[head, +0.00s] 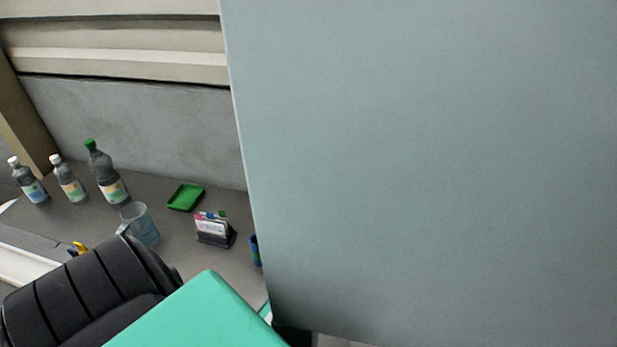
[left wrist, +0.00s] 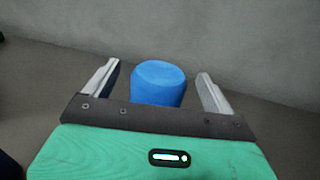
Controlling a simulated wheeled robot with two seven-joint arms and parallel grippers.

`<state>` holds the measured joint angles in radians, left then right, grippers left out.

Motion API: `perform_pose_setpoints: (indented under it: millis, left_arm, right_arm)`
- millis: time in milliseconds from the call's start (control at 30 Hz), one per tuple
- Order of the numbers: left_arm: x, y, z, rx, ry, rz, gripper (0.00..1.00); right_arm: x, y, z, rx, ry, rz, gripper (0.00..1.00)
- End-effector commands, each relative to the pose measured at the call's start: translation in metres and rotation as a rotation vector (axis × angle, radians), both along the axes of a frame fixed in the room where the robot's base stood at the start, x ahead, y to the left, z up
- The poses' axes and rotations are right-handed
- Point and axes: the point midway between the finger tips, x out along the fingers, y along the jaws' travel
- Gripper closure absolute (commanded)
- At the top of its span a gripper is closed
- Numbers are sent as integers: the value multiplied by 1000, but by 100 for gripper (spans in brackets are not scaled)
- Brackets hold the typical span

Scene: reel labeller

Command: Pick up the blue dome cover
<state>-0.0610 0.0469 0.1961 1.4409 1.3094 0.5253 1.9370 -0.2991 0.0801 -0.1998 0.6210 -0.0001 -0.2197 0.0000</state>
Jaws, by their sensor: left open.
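The blue dome cover (left wrist: 158,82) stands on the grey surface in the left wrist view, between the two fingers of my left gripper (left wrist: 160,88). The gripper is open, with a gap on each side of the cover. The gripper's palm hides the cover's lower part, and I cannot tell whether the cover touches the palm. In the head view a large grey panel covers the right side, and the left gripper's fingers are hidden. My right gripper is in neither view.
On the grey surface stand several bottles (head: 107,178), a clear mug (head: 141,224), a green tray (head: 186,197) and a card holder (head: 214,230). A grey wall (left wrist: 230,45) rises behind the cover. The large grey panel (head: 430,170) blocks the right of the head view.

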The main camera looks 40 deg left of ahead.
Motion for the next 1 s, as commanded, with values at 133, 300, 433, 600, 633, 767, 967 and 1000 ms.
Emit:
perform_pose_setpoints:
  millis: [133, 300, 433, 600, 633, 767, 967, 1000]
  left_arm:
    - [0, 0, 0, 0, 0, 0, 26]
    - [0, 0, 0, 0, 0, 0, 59]
    - [0, 0, 0, 0, 0, 0, 59]
    - [0, 0, 0, -1, 1, 0, 60]
    - [0, 0, 0, 0, 0, 0, 60]
    - [0, 0, 4, -1, -1, 1, 60]
    - [0, -1, 26, -2, -3, 1, 60]
    - [-1, 0, 33, -2, -4, 2, 60]
  right_arm:
    - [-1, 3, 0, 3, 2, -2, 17]
    - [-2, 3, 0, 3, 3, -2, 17]
    - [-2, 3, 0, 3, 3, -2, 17]
    - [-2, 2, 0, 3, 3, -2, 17]
    - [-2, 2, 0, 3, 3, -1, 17]
    - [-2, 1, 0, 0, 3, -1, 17]
    - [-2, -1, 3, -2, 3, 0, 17]
    - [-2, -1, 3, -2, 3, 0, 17]
